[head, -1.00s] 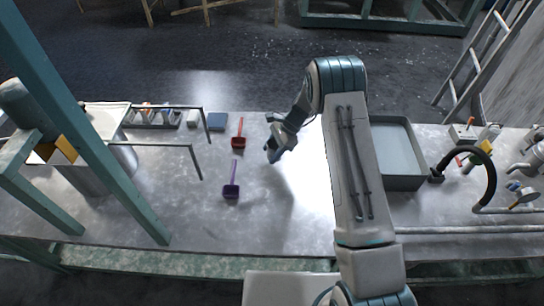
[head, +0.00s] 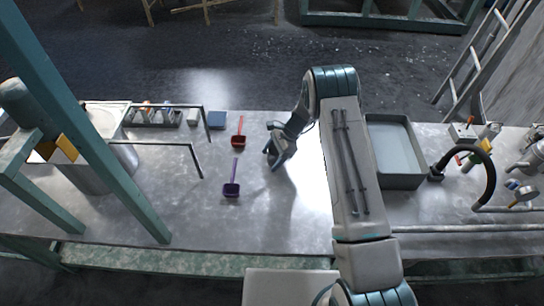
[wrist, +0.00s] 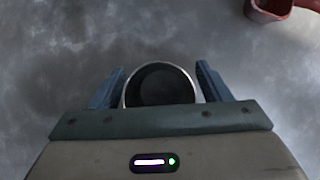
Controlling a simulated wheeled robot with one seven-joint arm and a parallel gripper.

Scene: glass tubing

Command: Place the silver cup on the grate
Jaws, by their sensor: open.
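The silver cup (wrist: 160,88) shows in the wrist view as a round metal rim with a dark inside. It lies between the two blue fingers of my gripper (wrist: 161,68), which is open with a finger on each side. I cannot tell whether either finger touches it. In the head view my gripper (head: 277,160) is low over the middle of the metal table, and the cup is hidden there by the gripper. I cannot make out a grate for certain in either view.
A red scoop (head: 238,141) and a purple scoop (head: 231,190) lie left of my gripper. A grey basin (head: 402,182) is at the right, beside a black hose (head: 489,178). A thin metal frame (head: 197,160) stands at the left. The table in front of my gripper is clear.

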